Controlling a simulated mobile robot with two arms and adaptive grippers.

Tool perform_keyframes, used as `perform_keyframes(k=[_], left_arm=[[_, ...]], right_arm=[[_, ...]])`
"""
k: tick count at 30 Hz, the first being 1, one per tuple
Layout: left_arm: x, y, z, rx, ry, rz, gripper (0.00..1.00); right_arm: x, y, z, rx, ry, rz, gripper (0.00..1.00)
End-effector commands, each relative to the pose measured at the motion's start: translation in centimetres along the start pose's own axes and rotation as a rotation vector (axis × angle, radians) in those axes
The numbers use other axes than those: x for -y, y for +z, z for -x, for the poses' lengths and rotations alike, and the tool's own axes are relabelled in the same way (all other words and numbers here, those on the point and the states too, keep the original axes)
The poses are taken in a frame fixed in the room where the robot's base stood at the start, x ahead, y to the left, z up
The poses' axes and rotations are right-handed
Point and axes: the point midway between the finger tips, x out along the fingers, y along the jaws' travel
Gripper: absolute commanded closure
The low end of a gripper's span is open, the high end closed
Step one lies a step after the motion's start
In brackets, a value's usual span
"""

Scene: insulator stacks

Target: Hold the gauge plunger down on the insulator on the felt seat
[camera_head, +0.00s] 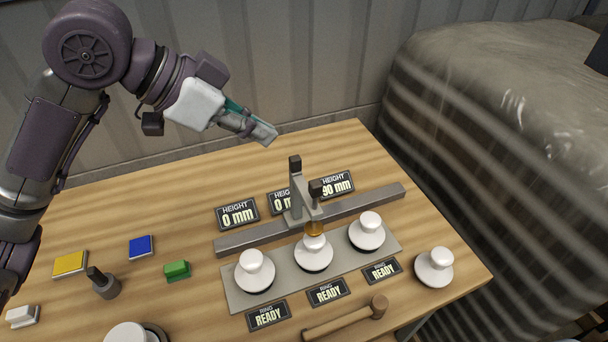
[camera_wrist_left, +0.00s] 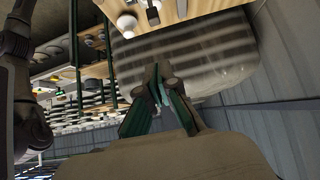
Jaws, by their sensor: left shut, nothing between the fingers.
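My left gripper (camera_head: 268,136) is shut and empty, raised above the back of the table, up and left of the gauge. Its closed fingers also show in the left wrist view (camera_wrist_left: 160,82). The gauge (camera_head: 298,192) stands on a grey rail, with a black-topped plunger (camera_head: 315,189) and a brass tip at the middle insulator (camera_head: 313,256). I cannot tell whether the tip touches it. The grey felt seat (camera_head: 283,280) carries this white insulator between a left one (camera_head: 254,275) and a right one (camera_head: 367,234). My right gripper is not in view.
Height displays read 0 mm (camera_head: 237,214), a partly hidden one, and 90 mm (camera_head: 337,185). Three ring displays read READY (camera_head: 326,292). A mallet (camera_head: 346,318) and another insulator (camera_head: 434,267) lie in front and right. Yellow, blue and green blocks (camera_head: 177,270) are at left.

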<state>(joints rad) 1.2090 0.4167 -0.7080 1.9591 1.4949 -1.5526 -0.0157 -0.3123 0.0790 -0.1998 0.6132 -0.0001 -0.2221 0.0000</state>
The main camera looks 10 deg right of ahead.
Motion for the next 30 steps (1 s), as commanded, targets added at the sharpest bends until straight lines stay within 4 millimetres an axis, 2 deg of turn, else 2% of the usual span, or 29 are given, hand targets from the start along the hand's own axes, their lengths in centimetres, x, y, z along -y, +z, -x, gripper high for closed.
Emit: perform_keyframes(k=[9, 14, 17, 28, 30], left_arm=[[0.0, 0.0, 0.0, 0.0, 0.0, 0.0, 1.0], [0.0, -0.1, -0.9, 0.001, 0.001, 0.002, 1.0], [-0.1, -0.1, -2.3, 0.001, 0.004, 0.002, 1.0], [-0.1, -0.2, -10.0, 0.001, 0.004, 0.002, 1.0], [0.0, 0.8, -10.8, 0.003, 0.003, 0.005, 1.0]], right_arm=[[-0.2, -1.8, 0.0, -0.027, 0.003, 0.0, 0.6], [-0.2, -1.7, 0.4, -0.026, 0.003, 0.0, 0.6], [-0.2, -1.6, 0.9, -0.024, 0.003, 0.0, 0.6], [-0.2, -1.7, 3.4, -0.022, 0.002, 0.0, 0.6], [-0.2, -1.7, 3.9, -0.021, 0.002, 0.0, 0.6]])
